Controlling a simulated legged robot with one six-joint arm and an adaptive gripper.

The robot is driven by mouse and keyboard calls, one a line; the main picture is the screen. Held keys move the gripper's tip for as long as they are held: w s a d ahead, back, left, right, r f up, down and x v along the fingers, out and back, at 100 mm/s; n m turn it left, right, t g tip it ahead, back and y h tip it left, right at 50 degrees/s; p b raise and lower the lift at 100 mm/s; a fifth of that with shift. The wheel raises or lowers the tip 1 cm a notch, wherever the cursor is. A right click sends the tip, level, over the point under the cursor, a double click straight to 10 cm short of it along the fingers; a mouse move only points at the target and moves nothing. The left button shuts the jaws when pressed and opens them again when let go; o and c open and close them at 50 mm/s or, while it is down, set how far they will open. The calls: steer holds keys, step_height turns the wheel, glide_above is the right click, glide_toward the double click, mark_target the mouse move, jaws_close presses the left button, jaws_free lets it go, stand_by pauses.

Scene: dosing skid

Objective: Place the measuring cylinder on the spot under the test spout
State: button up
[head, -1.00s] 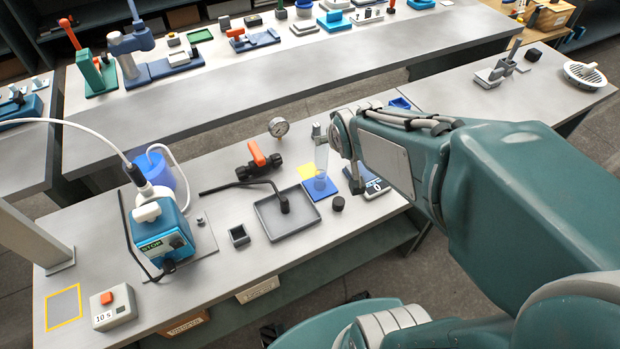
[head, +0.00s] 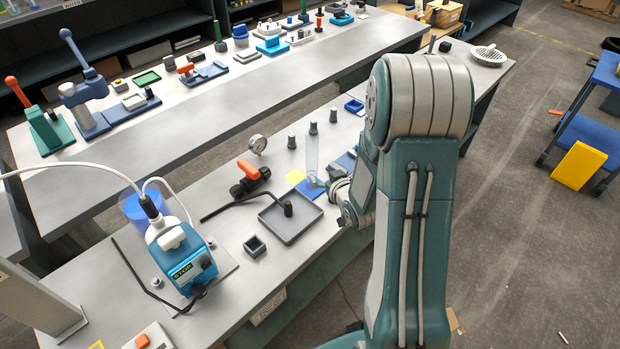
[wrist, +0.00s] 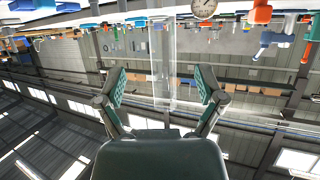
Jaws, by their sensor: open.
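The measuring cylinder (head: 312,153) is a clear tube standing upright on a blue mat (head: 316,193). My gripper (head: 331,187) is low beside its right side, its fingers partly hard to make out. In the wrist view my gripper (wrist: 162,88) is open, and the clear cylinder (wrist: 162,50) shows between and beyond its fingers; I cannot tell whether they touch it. A yellow outlined square (head: 97,346) is mostly cut off at the bottom left edge. I cannot make out for certain which part is the test spout.
A blue pump (head: 185,262) with a white hose stands left, beside a blue container (head: 140,208). A grey tray (head: 272,229), small dark box (head: 255,246), orange-handled valve (head: 250,178) and gauge (head: 257,143) lie between. A button box (head: 150,340) is at front left.

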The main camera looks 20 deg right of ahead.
mark_target(311, 169)
steer(key=x, duration=0.2)
steer(key=d+x, duration=0.1)
steer(key=x, duration=0.1)
steer(key=shift+w+f, duration=0.1)
steer(key=shift+w+a, duration=0.25)
steer(key=shift+a, duration=0.15)
steer(key=w, duration=0.1)
steer(key=w+a+f, duration=0.1)
steer(key=w+f, duration=0.1)
steer(key=shift+a, duration=0.25)
steer(key=shift+w+d+f, duration=0.25)
steer(key=shift+w+d, duration=0.2)
steer(key=shift+w, duration=0.25)
steer(key=shift+d, duration=0.35)
steer(key=shift+a, duration=0.45)
jaws_close()
